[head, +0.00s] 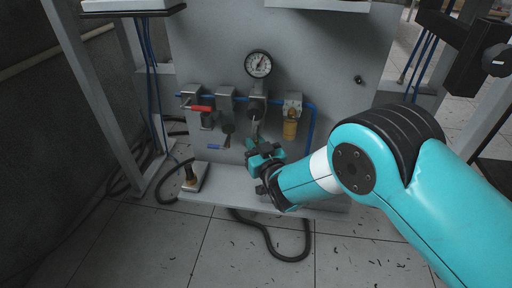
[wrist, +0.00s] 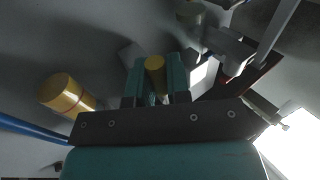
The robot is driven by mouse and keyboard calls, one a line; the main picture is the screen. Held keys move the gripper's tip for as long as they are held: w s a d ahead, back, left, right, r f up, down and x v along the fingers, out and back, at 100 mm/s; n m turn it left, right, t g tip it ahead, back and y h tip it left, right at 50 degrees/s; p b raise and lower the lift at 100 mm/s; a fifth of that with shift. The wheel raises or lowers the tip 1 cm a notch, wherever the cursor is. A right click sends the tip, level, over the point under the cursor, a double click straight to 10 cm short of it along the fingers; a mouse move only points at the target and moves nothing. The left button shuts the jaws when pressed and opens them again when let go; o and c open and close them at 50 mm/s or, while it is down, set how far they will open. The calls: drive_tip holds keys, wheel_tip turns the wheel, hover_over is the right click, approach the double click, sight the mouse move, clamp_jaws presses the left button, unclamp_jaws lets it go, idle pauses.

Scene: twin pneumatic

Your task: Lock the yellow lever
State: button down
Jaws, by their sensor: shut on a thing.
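The yellow lever (wrist: 155,64) shows end-on in the wrist view, between the two teal fingers of my gripper (wrist: 158,85). In the head view my gripper (head: 257,146) is at the panel just below the gauge, shut on the lever. Only a narrow part of the lever (head: 256,129) shows above the fingers there, pointing down from its valve. The rest of the lever and its pivot are mostly hidden, so I cannot tell its exact angle.
A pressure gauge (head: 258,64) is above. An amber filter bowl (head: 290,128) is close on the right and shows in the wrist view (wrist: 66,93). A black hose (head: 290,257) lies below.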

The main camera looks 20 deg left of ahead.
idle(0.3)
drive_tip(key=c, duration=1.4)
unclamp_jaws()
